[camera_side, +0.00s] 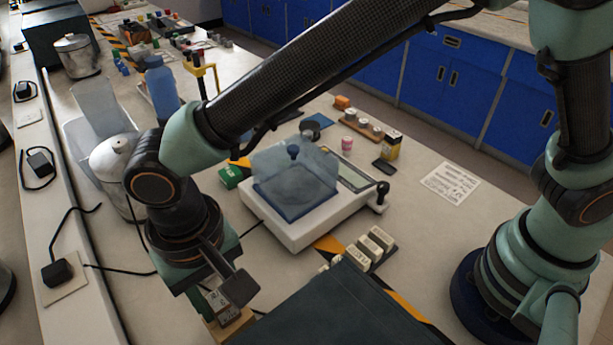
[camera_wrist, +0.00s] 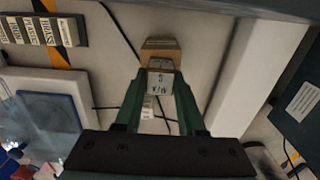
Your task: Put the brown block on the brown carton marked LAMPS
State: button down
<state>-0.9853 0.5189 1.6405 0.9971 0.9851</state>
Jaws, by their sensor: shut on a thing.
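My gripper (camera_wrist: 160,92) is shut on a small block (camera_wrist: 160,84) with a pale face and dark lettering, only partly legible. Its colour does not read clearly as brown. A tan-brown box (camera_wrist: 161,50) shows just past the fingertips in the wrist view; I cannot tell whether the held block touches it. In the side view my gripper (camera_side: 222,288) points down at the lower left, and a brown box (camera_side: 231,326) shows under it, partly hidden by the gripper and a dark case. I cannot read LAMPS on it.
A white scale (camera_side: 305,225) with a clear cover stands behind the gripper. A dark case (camera_side: 335,308) stands close on its right. Cream labelled blocks (camera_side: 370,244) stand beyond. A metal canister (camera_side: 113,170) and cables lie left.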

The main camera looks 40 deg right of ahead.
jog(key=shift+f, duration=0.1)
jog(key=c, duration=0.5)
grip_release()
